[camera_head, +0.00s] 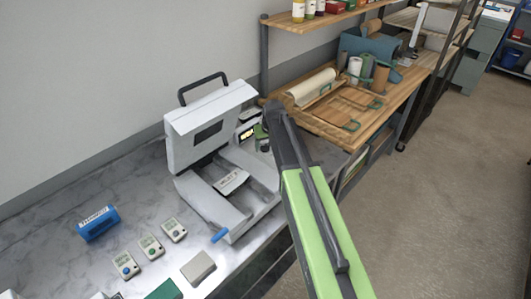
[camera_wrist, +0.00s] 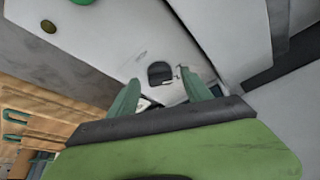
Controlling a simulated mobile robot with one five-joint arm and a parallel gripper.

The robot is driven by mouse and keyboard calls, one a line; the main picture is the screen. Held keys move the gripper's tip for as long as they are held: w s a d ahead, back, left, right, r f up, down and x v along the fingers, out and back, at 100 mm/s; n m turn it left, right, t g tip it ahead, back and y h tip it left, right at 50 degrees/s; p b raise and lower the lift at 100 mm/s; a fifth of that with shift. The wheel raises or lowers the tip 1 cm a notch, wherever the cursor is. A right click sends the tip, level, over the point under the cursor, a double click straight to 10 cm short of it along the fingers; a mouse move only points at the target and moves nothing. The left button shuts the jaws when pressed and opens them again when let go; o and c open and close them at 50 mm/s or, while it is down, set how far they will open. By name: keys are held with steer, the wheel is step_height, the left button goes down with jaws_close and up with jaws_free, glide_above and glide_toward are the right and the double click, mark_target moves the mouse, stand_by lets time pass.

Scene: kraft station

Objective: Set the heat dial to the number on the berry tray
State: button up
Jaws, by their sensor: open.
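A white-grey press machine (camera_head: 215,125) stands on the marble counter with its lid raised. My gripper (camera_head: 262,132) is at the right side of the machine, beside a small lit panel (camera_head: 247,133). In the wrist view my gripper (camera_wrist: 158,84) is open, its two green fingers apart over a pale surface. A small dark rounded part (camera_wrist: 160,72) shows between the fingertips; I cannot tell whether it is the heat dial. No dial setting is readable. I cannot pick out a berry tray or its number in either view.
A wooden bench (camera_head: 385,105) with boards and rolls stands to the right. The floor (camera_head: 445,190) there is clear.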

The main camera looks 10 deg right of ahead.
steer(key=c, duration=1.2)
steer(key=shift+a, duration=0.2)
jaws_close()
steer(key=shift+d, duration=0.15)
steer(key=shift+f, duration=0.1)
steer(key=shift+m, duration=0.4)
steer(key=m, duration=0.1)
steer(key=m+h, duration=0.1)
steer(key=m, duration=0.1)
steer(key=shift+a+m+h, duration=0.3)
steer(key=shift+w+a+m+g+h, duration=0.1)
steer(key=shift+m+g+h, duration=0.4)
steer(key=shift+m, duration=1.2)
